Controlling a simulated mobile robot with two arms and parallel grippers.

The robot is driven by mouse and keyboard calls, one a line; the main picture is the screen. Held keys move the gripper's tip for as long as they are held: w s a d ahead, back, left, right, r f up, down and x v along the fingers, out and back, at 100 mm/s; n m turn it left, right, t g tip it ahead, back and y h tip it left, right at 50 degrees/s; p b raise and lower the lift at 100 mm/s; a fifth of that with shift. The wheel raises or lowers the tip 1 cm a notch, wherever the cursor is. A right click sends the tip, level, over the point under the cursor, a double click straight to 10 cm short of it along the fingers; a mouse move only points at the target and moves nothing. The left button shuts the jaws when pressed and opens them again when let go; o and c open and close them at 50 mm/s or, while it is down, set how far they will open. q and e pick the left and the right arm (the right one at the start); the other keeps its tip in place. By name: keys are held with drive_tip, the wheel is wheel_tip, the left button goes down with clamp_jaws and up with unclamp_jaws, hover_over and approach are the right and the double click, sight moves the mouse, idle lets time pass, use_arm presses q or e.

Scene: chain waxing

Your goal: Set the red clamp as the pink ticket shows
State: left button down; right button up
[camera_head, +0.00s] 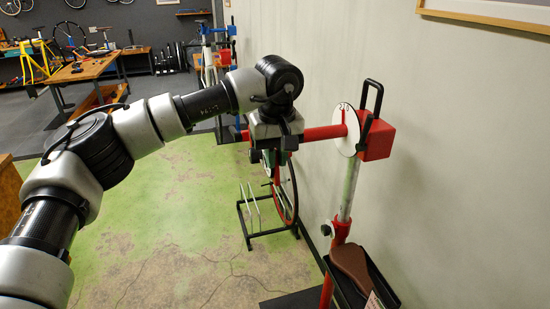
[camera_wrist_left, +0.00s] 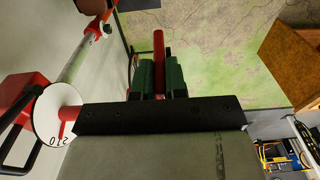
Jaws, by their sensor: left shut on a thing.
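The red clamp is a red bar (camera_head: 325,132) that sticks out roughly level to the left from a red head block (camera_head: 377,140) on the stand. A white dial (camera_head: 347,130) with dark marks sits around the bar at the block. The dial also shows in the left wrist view (camera_wrist_left: 50,100), with a red pointer on it; I cannot read the setting surely. My left gripper (camera_head: 273,157) is at the bar's outer end. Its green fingers (camera_wrist_left: 160,80) are shut on the bar. A pale pinkish ticket (camera_head: 374,301) shows partly at the bottom edge; its writing is unreadable. My right gripper is out of view.
A black tray (camera_head: 385,285) with a brown saddle (camera_head: 350,262) is on the stand post below the head. A wall stands close on the right. A wheel in a black floor rack (camera_head: 250,236) is behind. Green floor to the left is open.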

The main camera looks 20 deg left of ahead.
sight(277, 174)
use_arm(q)
drive_tip(key=shift+s+d+f+t+y+b, duration=0.15)
drive_tip(key=shift+f+t+y+b, duration=0.15)
drive_tip(key=shift+f+b, duration=0.55)
drive_tip(key=shift+s+d+f+t+y+b, duration=0.2)
drive_tip(key=shift+f+t+b, duration=0.35)
drive_tip(key=shift+b, duration=0.4)
drive_tip(key=shift+s+a+f+t+y+b, duration=0.1)
drive_tip(key=shift+f+t+y+b, duration=0.2)
drive_tip(key=shift+f+b, duration=0.6)
drive_tip(key=c, duration=1.2)
unclamp_jaws()
drive_tip(key=shift+o, duration=0.2)
drive_tip(key=shift+r, duration=0.15)
drive_tip(key=b+v, duration=0.2)
drive_tip(key=v, duration=0.8)
drive_tip(key=shift+r, duration=0.35)
